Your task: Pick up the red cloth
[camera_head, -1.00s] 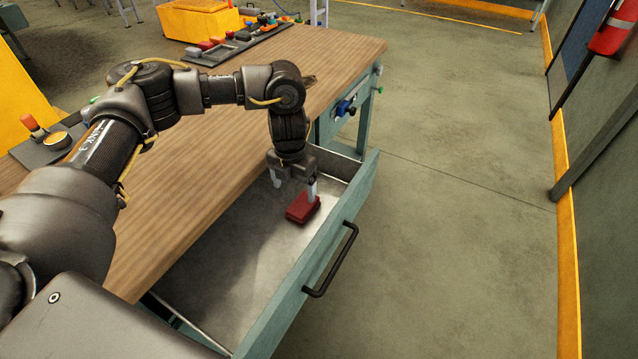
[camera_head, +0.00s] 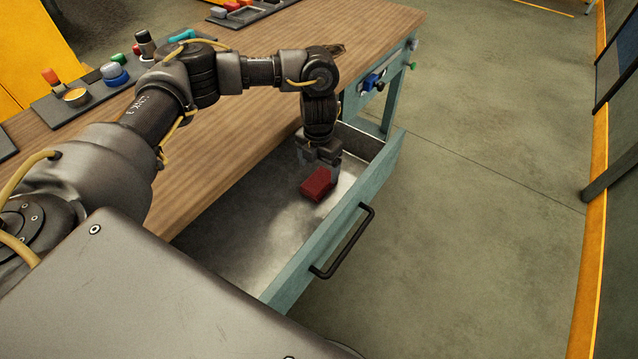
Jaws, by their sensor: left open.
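The red cloth (camera_head: 317,184) is a small folded block lying on the metal floor of the open drawer (camera_head: 352,232), towards its far end. My left gripper (camera_head: 319,172) points down into the drawer right at the cloth. Its jaws are open, with a finger on either side of the cloth's far part. I cannot tell whether the fingers touch the cloth. My right gripper is not in view.
The wooden workbench (camera_head: 235,130) stands left of the drawer, with a dark tray (camera_head: 95,95) of small items on it. The drawer's black handle (camera_head: 345,245) faces the clear floor (camera_head: 470,230) on the right. The near part of the drawer is empty.

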